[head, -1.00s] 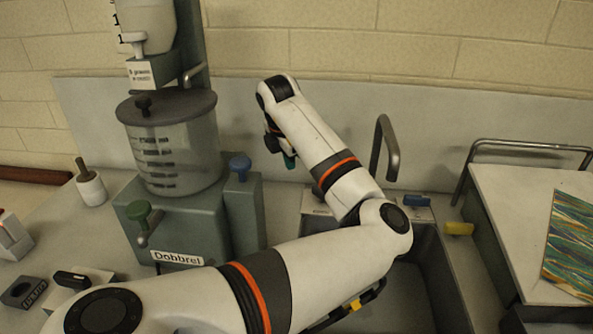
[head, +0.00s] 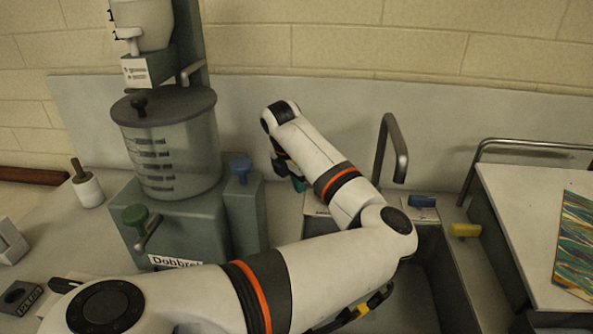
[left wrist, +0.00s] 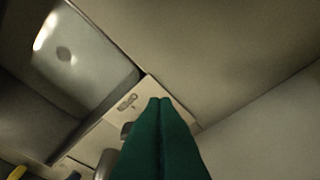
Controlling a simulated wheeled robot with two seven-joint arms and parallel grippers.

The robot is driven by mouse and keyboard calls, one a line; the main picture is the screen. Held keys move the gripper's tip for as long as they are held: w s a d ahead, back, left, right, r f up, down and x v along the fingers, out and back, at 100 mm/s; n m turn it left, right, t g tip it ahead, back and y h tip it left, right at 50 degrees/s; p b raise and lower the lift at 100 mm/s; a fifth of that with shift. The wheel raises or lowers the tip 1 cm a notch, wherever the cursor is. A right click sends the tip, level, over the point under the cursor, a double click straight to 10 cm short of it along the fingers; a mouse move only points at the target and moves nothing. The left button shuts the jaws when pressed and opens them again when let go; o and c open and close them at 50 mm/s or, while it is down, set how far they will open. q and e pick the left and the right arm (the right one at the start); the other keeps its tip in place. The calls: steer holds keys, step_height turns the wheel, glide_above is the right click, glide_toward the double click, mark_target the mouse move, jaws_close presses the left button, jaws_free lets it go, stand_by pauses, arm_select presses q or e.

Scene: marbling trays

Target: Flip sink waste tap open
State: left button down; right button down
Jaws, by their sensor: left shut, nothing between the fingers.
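My left gripper (head: 298,184) is behind the sink's left end in the head view, pointing down, partly hidden by my arm. In the left wrist view its green fingers (left wrist: 160,101) are shut together and empty. A pale plate with a small pictogram (left wrist: 127,101) lies just beyond the fingertips. A grey rounded part (left wrist: 127,130) on it is partly hidden by the fingers; I cannot tell if this is the waste tap or how it is turned. The sink basin (left wrist: 95,50) shows a dark drain-like spot. A blue lever (head: 422,200) and a yellow lever (head: 464,230) stand by the sink.
A curved grey spout (head: 390,140) rises behind the sink. The grey Dobbrel machine (head: 190,225), with its clear vessel and green and blue knobs, stands left of my gripper. A railed table (head: 520,215) with a marbled sheet (head: 578,240) is at right. A backboard closes the rear.

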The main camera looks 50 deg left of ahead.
arm_select(q)
steer(key=x, duration=0.4)
steer(key=w, duration=0.2)
steer(key=shift+w+r+p, duration=0.1)
steer(key=shift+w+p, duration=0.15)
steer(key=shift+p, duration=0.1)
steer(key=shift+w, duration=0.75)
arm_select(e)
steer(key=shift+w+a+r, duration=0.1)
steer(key=shift+a+r, duration=0.35)
steer(key=shift+a, duration=0.1)
steer(key=shift+d, duration=0.25)
steer(key=shift+r, duration=0.15)
arm_select(q)
steer(key=shift+p, duration=0.55)
steer(key=shift+a+m, duration=0.1)
steer(key=shift+m, duration=0.2)
arm_select(e)
steer(key=shift+d+r, duration=0.1)
steer(key=shift+r, duration=0.4)
arm_select(q)
steer(key=shift+w+m+p, duration=0.1)
steer(key=shift+m+p, duration=0.2)
steer(key=shift+p, duration=0.2)
arm_select(e)
steer(key=shift+r, duration=0.35)
